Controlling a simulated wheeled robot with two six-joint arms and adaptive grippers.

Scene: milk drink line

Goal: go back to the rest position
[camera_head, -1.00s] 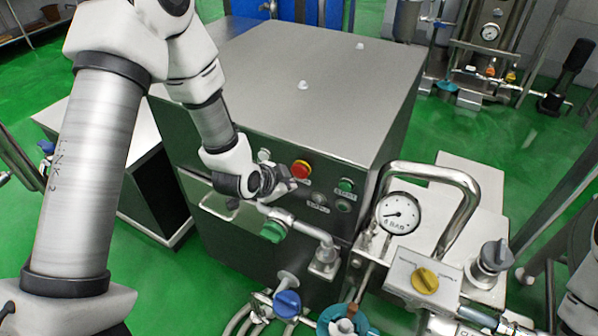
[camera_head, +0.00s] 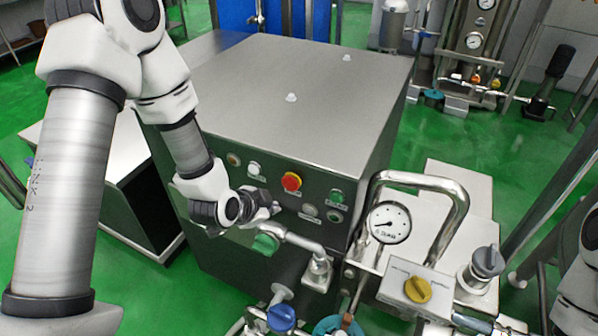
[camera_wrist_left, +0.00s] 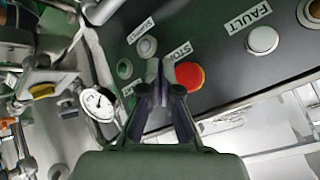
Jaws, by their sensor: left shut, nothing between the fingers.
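My left gripper (camera_head: 264,210) is shut and empty in front of the control panel, to the lower left of the red stop button (camera_head: 291,181) in the head view. In the left wrist view its fingers (camera_wrist_left: 161,82) are together, and the red button (camera_wrist_left: 188,75) shows just beside the tips. A visible gap to the red button shows in the head view. My right gripper is out of view; only part of an arm shows at the right edge.
The steel cabinet (camera_head: 285,75) fills the middle. A pressure gauge (camera_head: 390,222), a bent pipe and a yellow knob (camera_head: 418,289) stand to the right.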

